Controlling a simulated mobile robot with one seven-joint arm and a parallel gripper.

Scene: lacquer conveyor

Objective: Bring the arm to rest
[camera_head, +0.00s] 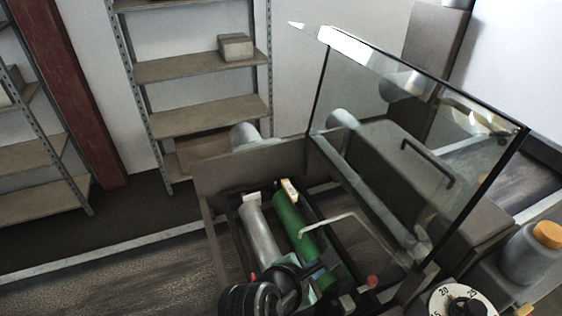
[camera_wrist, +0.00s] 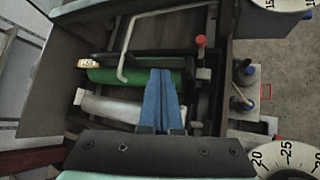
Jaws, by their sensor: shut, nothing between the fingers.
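My gripper (camera_wrist: 160,76) shows in the wrist view as two blue fingers pressed together with nothing between them. The fingers reach over an open machine bay, in front of a silver roller (camera_wrist: 115,109) and a green roller (camera_wrist: 125,76). In the head view my dark arm comes in at the bottom, over the near end of the bay. The fingertips cannot be made out clearly there. The silver roller (camera_head: 259,236) and the green roller (camera_head: 293,222) lie side by side in the bay. Whether the fingers touch a roller cannot be told.
A glass lid (camera_head: 400,120) stands raised over the bay. A bent white rod (camera_head: 335,220) and a red knob (camera_head: 372,282) are close to my arm. A dial (camera_head: 461,302) and an orange-capped bottle (camera_head: 531,252) stand at right. Shelves (camera_head: 190,70) stand behind.

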